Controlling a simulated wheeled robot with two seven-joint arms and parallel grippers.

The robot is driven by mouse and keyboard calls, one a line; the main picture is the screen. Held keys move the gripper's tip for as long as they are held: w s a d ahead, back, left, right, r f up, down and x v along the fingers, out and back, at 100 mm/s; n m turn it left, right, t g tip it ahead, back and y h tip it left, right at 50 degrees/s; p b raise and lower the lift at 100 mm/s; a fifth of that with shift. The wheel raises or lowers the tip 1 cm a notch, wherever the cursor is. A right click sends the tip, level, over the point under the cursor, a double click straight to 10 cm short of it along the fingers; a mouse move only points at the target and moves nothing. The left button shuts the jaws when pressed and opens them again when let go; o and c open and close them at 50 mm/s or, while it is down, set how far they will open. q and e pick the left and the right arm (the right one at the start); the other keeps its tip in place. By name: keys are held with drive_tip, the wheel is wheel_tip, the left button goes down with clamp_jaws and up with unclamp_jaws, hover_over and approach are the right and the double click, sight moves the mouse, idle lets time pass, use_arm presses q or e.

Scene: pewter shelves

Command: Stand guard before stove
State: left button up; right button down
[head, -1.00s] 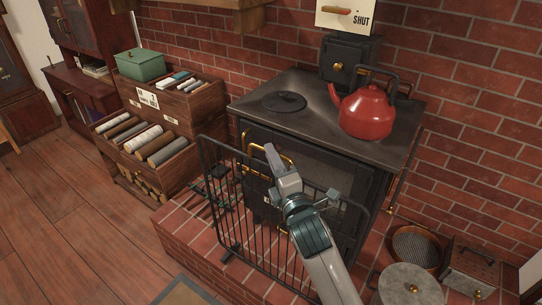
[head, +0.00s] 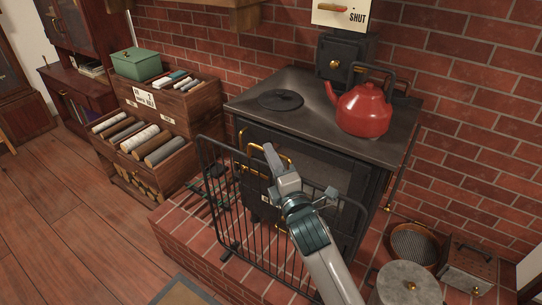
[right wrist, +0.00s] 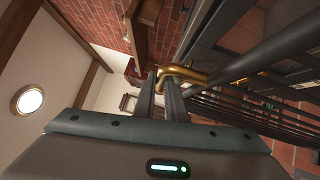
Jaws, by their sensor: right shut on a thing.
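The guard (head: 231,213) is a black barred metal screen with a brass handle (right wrist: 183,72) on top. It stands upright on the brick hearth in front of the black stove (head: 300,104). My right gripper (head: 271,156) is shut on the guard's brass handle; in the right wrist view its two dark fingers (right wrist: 160,88) meet the brass bar. The arm and gripper hide part of the guard and of the stove front. My left gripper is not in view.
A red kettle (head: 363,110) sits on the stove top. Wooden bins with rolls (head: 150,150) and a green box (head: 136,63) stand left. A round sieve (head: 414,246), a grey lidded tin (head: 408,287) and a metal box (head: 470,270) lie right. The wooden floor (head: 60,220) at left is clear.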

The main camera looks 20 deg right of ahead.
drive_tip(key=c, duration=1.7)
unclamp_jaws()
drive_tip(key=shift+s+r, duration=0.1)
drive_tip(key=shift+r, duration=0.5)
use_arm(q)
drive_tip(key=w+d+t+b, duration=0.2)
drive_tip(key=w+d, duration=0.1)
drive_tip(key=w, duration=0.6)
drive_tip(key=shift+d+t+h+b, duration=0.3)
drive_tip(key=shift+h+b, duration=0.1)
use_arm(e)
drive_tip(key=s+f, duration=0.1)
drive_tip(key=s, duration=1)
drive_tip(key=s+f, duration=0.1)
drive_tip(key=s, duration=0.5)
drive_tip(key=shift+s+d+f, duration=0.15)
drive_tip(key=shift+s+f, duration=0.1)
drive_tip(key=shift+f, duration=0.05)
